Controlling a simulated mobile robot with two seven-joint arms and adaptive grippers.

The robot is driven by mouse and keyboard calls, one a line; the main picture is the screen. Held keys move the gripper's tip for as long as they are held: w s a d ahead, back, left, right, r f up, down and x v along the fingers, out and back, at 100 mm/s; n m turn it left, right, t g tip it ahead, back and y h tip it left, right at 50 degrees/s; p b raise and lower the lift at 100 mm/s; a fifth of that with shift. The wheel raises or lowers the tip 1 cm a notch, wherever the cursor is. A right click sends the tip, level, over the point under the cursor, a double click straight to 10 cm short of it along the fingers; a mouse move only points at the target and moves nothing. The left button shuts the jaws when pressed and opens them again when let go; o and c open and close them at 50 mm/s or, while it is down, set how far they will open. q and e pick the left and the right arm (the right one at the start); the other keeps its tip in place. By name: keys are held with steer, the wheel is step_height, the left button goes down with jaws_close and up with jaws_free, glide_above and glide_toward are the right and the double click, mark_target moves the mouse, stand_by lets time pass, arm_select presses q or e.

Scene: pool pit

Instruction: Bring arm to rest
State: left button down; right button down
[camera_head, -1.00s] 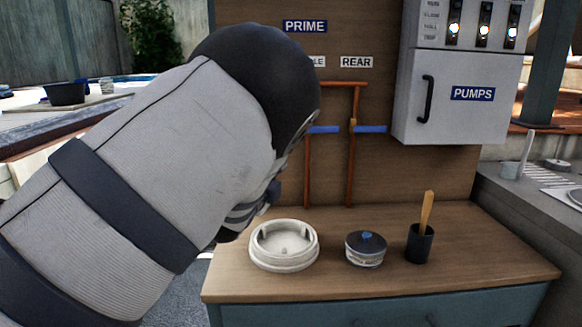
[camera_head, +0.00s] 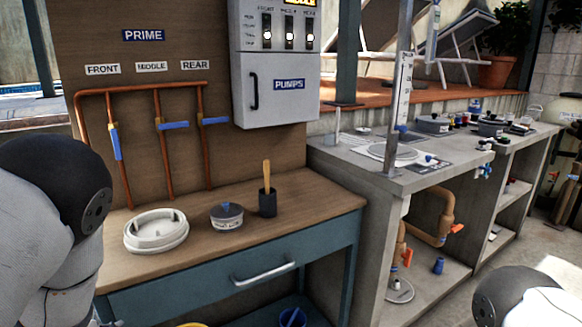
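My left arm (camera_head: 62,215) shows at the left edge as a dark rounded joint with a pale grey link. Its gripper is out of the picture. My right arm (camera_head: 520,297) shows only as a dark joint and pale link at the bottom right corner, and its gripper is also out of view. Neither visible arm part covers the items on the wooden bench top.
The wooden bench (camera_head: 325,198) holds a white round lid (camera_head: 157,232), a small tub (camera_head: 227,216) and a dark cup (camera_head: 267,203) with a wooden handle. Copper pipes and the PUMPS box (camera_head: 277,90) stand behind. A concrete counter (camera_head: 408,181) extends right.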

arm_select(q)
steer(key=s+d+f+n+g, duration=0.2)
steer(key=s+f, duration=0.3)
steer(key=s, duration=0.2)
steer(key=s+d+f+n+g, duration=0.1)
steer(key=s+f+n+g, duration=0.15)
steer(key=s+f, duration=0.4)
steer(key=s+d+n+g+h, duration=0.1)
steer(key=s+d+g, duration=0.3)
steer(key=s, duration=0.9)
steer(key=s+d+f+n+g+h, duration=0.1)
steer(key=s+d+n+g, duration=0.3)
steer(key=s, duration=1)
steer(key=shift+d+f+h+p, duration=0.3)
steer(key=shift+d+h+p, duration=0.2)
steer(key=shift+h, duration=0.2)
